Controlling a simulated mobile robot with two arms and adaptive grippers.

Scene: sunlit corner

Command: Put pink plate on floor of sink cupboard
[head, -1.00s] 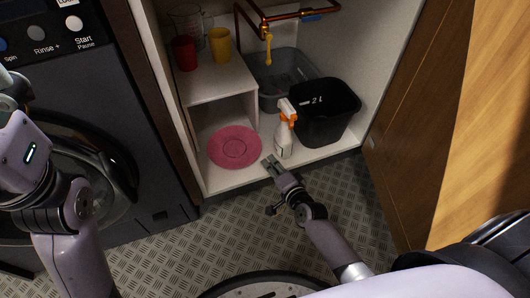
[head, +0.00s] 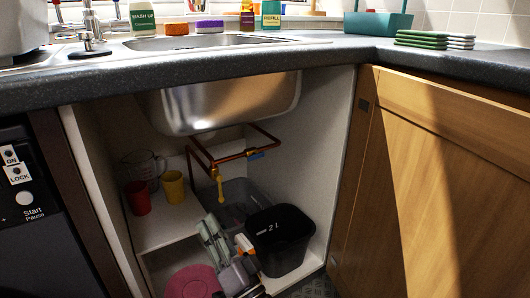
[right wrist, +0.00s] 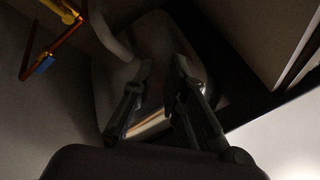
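The pink plate (head: 193,282) lies on the floor of the sink cupboard (head: 155,262), below the small shelf at the left. Its near part is cut off by the bottom edge of the head view. My right gripper (head: 212,228) is inside the cupboard opening, above and to the right of the plate, pointing upward and apart from it. In the right wrist view the two fingers (right wrist: 160,72) stand apart with nothing held between them. My left gripper is out of view.
A black bin (head: 278,243), a grey tub (head: 240,198) and a partly hidden spray bottle (head: 243,243) stand right of the plate. A red cup (head: 138,198) and yellow cup (head: 173,187) are on the shelf (head: 165,228). Copper pipes (head: 230,158) and the sink bowl (head: 230,100) hang above.

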